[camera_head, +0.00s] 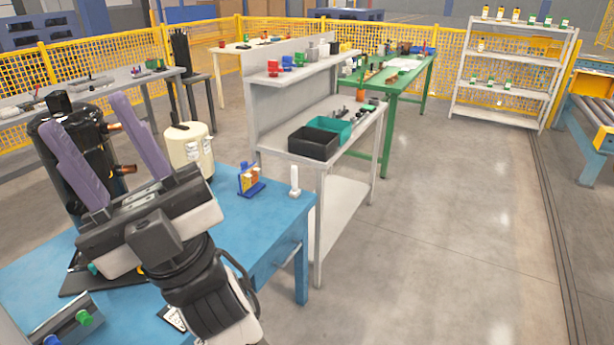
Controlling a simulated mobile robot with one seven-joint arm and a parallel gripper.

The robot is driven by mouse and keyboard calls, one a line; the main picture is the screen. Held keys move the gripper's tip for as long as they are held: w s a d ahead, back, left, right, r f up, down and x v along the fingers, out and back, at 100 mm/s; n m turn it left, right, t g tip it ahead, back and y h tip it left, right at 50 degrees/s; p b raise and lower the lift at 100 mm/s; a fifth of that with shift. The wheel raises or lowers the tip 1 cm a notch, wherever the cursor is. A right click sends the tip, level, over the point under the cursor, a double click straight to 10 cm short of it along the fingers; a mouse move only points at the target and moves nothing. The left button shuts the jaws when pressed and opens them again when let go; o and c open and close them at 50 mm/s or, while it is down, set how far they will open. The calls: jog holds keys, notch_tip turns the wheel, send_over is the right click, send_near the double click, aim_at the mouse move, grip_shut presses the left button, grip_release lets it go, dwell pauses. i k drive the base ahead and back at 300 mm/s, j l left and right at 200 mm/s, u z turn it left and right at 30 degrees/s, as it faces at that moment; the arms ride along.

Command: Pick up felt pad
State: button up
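My gripper (84,112) is raised over the left part of the blue table, its two purple fingers spread wide apart with nothing seen between them. I cannot pick out a felt pad with certainty. A dark flat piece (78,284) lies on the blue table (240,222) below my gripper, partly hidden by my arm, and I cannot tell if it is felt. A black compressor (92,130) with copper-coloured stubs stands behind the fingers. My arm hides much of the table's middle.
A cream canister (188,150), a small rack with blue and orange parts (250,179) and a white upright piece (295,182) stand on the blue table. A grey bench with black (313,143) and teal (332,128) bins stands beyond. The floor at right is clear.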

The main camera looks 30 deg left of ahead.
aim_at(294, 193)
jog(key=i+l+u, duration=0.1)
jog(key=i+u, duration=0.2)
jog(key=i, duration=0.25)
jog(key=i+l+u, duration=0.35)
jog(key=i, duration=0.15)
jog(key=i+l+u, duration=0.2)
jog(key=i+u, duration=0.25)
jog(key=i+l+u, duration=0.25)
jog(key=u, duration=0.2)
jog(key=i+l+u, duration=0.2)
jog(key=l, duration=0.15)
jog(key=i+l+u, duration=0.1)
jog(key=l+u, duration=0.15)
jog(key=i+l+u, duration=0.2)
jog(key=l, duration=0.25)
jog(key=l+u, duration=0.25)
jog(key=l, duration=0.15)
